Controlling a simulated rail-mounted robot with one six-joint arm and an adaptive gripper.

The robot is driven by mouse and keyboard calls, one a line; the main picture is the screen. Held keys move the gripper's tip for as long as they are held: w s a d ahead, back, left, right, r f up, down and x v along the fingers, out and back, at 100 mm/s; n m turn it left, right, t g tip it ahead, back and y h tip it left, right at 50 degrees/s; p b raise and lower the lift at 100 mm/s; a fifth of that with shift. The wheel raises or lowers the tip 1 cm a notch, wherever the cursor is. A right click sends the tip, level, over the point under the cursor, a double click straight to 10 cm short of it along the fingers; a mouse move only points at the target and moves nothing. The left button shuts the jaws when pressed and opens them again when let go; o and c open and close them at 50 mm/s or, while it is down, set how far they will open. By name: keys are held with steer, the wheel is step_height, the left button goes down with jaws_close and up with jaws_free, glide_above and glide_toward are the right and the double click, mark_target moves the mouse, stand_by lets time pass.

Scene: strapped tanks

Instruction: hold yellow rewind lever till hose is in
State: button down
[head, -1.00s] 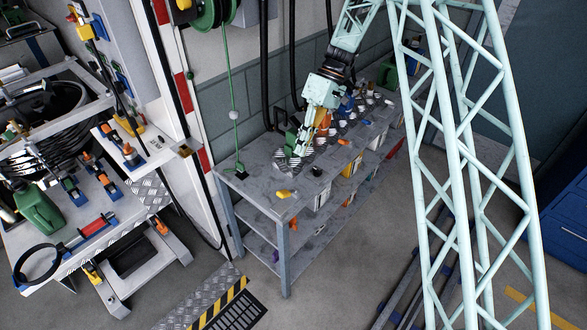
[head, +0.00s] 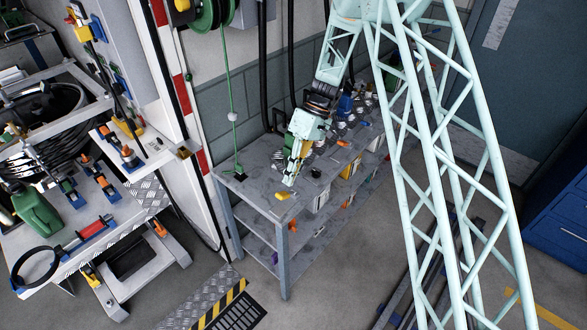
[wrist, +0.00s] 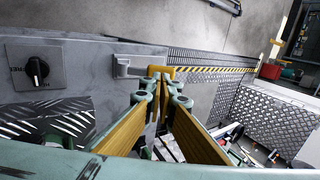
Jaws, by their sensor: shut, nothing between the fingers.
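A small yellow lever (head: 283,195) sits at the near corner of the grey workbench. It also shows in the wrist view as a yellow piece (wrist: 160,70) just beyond my fingertips, beside a grey bracket (wrist: 128,67). My gripper (head: 291,182) is shut and empty, pointing down close to the lever; whether it touches is unclear. In the wrist view its fingertips (wrist: 160,92) partly cover the yellow piece. A green hose (head: 231,110) hangs from the green reel (head: 210,14) to a black block (head: 238,172) on the bench's left end.
A black knob on a plate (wrist: 37,69) lies left of the fingers in the wrist view. The workbench (head: 262,182) carries many small parts farther back. A cluttered table with a green can (head: 38,215) stands at left. Open floor lies in front.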

mark_target(284, 193)
steer(key=shift+x, duration=1.5)
